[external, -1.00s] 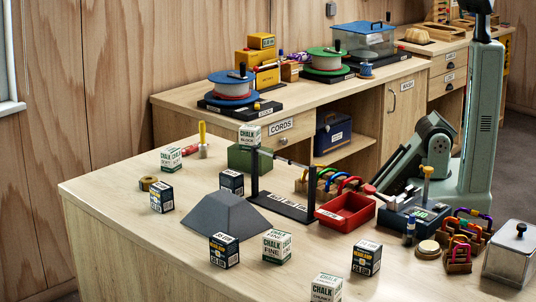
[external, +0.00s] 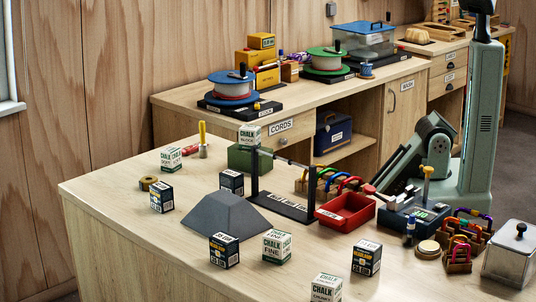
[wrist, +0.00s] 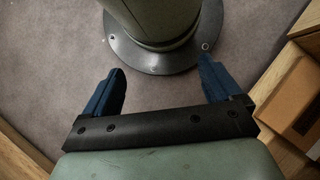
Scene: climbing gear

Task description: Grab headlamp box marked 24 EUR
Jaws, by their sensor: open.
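Several dark headlamp boxes with white tops stand on the wooden bench in the external view. One (external: 224,251) is at the front beside a chalk box, and another (external: 366,259) is at the front right. A third box (external: 161,198) stands at the left, and a further dark box (external: 231,182) stands behind the grey wedge. Their price prints are too small to read surely, so I cannot tell which is marked 24 EUR. My gripper (wrist: 161,66) shows in the wrist view with its blue fingers wide apart and empty, over the floor near my base. It is not visible in the external view.
White and green chalk boxes (external: 277,246) stand among the headlamp boxes. A grey wedge (external: 225,213), a black stand (external: 284,207), a red tray (external: 346,212) and a metal canister (external: 511,256) occupy the bench. Its left front is mostly clear.

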